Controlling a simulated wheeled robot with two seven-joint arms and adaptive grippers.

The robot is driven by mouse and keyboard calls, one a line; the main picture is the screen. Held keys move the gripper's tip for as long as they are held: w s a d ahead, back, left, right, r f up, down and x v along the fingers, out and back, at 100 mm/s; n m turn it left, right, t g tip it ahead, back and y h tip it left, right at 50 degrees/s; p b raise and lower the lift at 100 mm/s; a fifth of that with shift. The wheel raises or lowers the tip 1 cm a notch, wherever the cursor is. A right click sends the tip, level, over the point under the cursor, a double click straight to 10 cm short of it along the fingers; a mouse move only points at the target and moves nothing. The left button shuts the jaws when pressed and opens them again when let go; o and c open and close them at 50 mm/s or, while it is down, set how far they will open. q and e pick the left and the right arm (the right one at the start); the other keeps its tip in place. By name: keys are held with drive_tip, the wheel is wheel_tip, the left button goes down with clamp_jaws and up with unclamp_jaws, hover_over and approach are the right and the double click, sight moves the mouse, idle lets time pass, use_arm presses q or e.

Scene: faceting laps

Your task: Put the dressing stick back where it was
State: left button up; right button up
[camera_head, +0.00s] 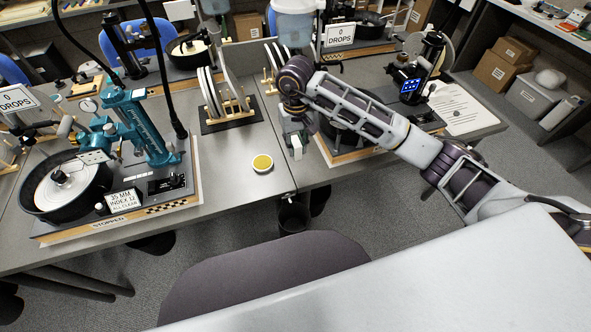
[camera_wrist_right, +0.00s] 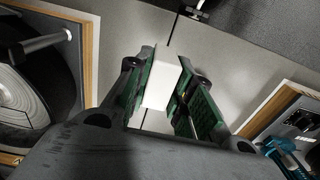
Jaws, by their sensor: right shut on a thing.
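The dressing stick (camera_head: 297,153) is a small white block. My right gripper (camera_head: 295,141) is shut on it and holds it over the grey table, at the left edge of the right-hand machine. In the right wrist view the white stick (camera_wrist_right: 160,82) sits between the green-padded fingers (camera_wrist_right: 166,90). The stick's far end and its exact height above the table cannot be told. My left gripper is not in view.
A small yellow round dish (camera_head: 262,163) stands left of the gripper. A teal faceting machine (camera_head: 150,130) stands at the left. A rack of upright discs (camera_head: 222,100) stands behind. Bare table (camera_head: 235,165) lies around the dish. A dark chair (camera_head: 265,285) stands in front.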

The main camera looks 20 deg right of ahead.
sight(296, 157)
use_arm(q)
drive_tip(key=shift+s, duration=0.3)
use_arm(e)
drive_tip(key=shift+f, duration=3.05)
drive_tip(key=shift+f, duration=1.85)
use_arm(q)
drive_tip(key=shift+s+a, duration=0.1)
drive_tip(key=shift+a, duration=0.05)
use_arm(e)
drive_tip(key=shift+f, duration=0.1)
